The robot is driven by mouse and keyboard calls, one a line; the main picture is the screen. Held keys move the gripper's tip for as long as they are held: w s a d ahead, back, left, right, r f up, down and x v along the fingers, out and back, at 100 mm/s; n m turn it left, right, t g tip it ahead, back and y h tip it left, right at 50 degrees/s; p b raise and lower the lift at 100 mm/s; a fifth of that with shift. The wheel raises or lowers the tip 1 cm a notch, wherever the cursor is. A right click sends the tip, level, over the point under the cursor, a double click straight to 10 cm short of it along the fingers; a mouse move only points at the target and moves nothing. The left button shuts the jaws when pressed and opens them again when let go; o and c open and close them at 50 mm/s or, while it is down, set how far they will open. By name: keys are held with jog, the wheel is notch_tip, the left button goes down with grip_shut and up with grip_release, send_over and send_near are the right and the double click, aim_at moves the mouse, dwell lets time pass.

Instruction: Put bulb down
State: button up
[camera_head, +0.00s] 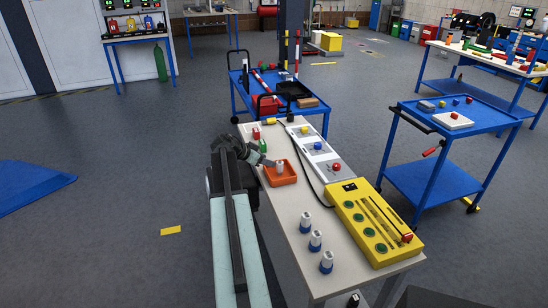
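A small whitish bulb-like piece (280,168) shows at the orange tray (288,180) on the narrow light-topped table. I cannot tell if it rests on the tray floor or is held just above it. My dark gripper (268,161) reaches in from the left and its tip is right beside this piece, over the tray's left edge. The fingers are too small and dark to tell open from shut. Several white pieces with blue bases (315,240) stand upright in a row nearer on the same table.
A yellow control box (372,222) with green buttons fills the table's right side. Grey boxes with a blue knob and a red knob (336,167) sit behind it. A blue cart (430,182) stands right, another (238,92) behind. Floor on the left is mostly clear.

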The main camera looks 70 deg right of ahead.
jog(key=p+v, duration=0.1)
jog(key=v, duration=0.2)
jog(key=shift+w+a+r, duration=0.1)
jog(key=shift+a+r, duration=0.05)
jog(key=shift+w, duration=0.1)
jog(key=w+a+f+n+t+y, duration=0.1)
jog(key=w+a+f+n, duration=0.15)
jog(key=w+a, duration=0.6)
jog(key=w+a+f+n+t+y, duration=0.15)
jog(key=w+a+n, duration=0.3)
jog(key=a, duration=0.75)
jog(key=w+a+f+n+t+y, duration=0.1)
jog(key=w+a+f+n+t, duration=0.15)
jog(key=w+a, duration=0.6)
jog(key=a+f+n+y, duration=0.1)
jog(key=a+n, duration=0.6)
jog(key=a, duration=1.4)
jog(key=a+f+n+y, duration=0.1)
jog(key=a+n+y, duration=0.3)
jog(key=a, duration=1.7)
jog(key=s+n, duration=0.1)
jog(key=n, duration=0.2)
jog(key=shift+a+f, duration=0.25)
jog(key=shift+a, duration=0.1)
